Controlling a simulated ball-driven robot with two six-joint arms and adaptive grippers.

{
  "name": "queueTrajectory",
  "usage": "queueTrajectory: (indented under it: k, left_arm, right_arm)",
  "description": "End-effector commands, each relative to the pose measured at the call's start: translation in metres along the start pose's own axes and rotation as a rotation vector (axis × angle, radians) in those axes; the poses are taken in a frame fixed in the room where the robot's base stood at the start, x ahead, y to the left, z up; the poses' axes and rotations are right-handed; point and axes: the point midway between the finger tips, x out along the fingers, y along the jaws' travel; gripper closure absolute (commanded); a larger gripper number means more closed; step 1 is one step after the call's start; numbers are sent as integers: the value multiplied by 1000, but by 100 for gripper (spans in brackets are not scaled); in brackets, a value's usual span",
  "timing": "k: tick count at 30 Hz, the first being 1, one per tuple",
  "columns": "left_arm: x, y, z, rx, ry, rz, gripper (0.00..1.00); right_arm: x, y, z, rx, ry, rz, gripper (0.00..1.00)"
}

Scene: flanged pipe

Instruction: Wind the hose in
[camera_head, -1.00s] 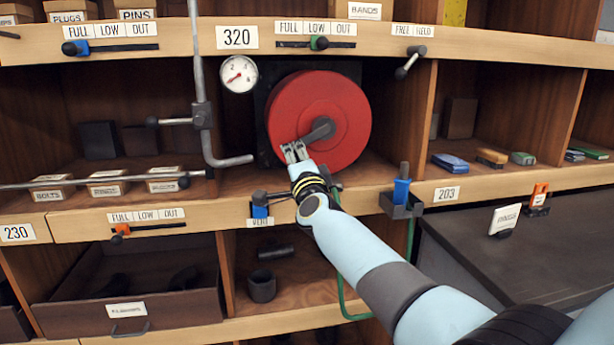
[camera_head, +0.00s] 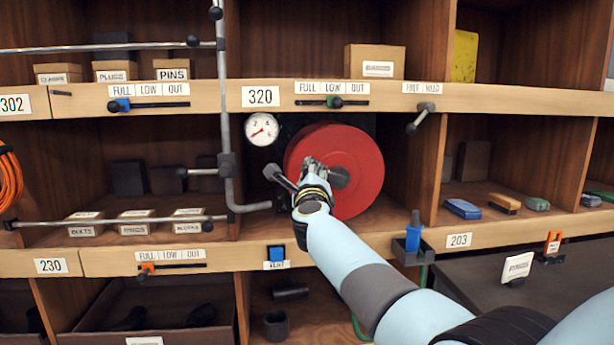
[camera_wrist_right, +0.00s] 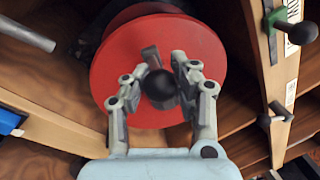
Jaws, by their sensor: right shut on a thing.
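The red hose reel (camera_head: 358,150) sits in the middle cubby, its round face towards me. A grey crank arm (camera_head: 340,177) reaches from its hub to my right gripper (camera_head: 314,166), at the left part of the face. In the wrist view, my right gripper (camera_wrist_right: 160,85) is shut around the crank's black knob (camera_wrist_right: 160,89), with the red disc (camera_wrist_right: 115,70) behind it. Part of a green hose (camera_head: 358,327) shows below the shelf, mostly hidden by my right arm. My left gripper is not in view.
A pressure gauge (camera_head: 263,129) is left of the reel, beside a vertical grey pipe (camera_head: 225,110) with a bent lower end. A blue holder (camera_head: 413,238) stands at the shelf edge, right of my arm. A blue vent control (camera_head: 276,253) is below the reel.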

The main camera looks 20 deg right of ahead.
Motion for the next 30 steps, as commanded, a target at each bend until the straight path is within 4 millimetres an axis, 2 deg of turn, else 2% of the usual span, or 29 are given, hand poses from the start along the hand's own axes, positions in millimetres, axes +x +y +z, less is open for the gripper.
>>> queueTrajectory:
  k: [9, 23, 24, 30]
  left_arm:
    - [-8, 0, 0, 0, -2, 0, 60]
    - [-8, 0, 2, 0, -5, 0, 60]
    - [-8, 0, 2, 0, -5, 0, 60]
    - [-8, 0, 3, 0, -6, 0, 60]
  right_arm:
    - [0, -7, -1, 89, 21, 2, 100]
    - [1, -8, -1, 96, 23, 0, 100]
    - [1, -8, -1, 96, 22, 0, 70]
    - [1, -9, 0, 95, 21, -1, 45]
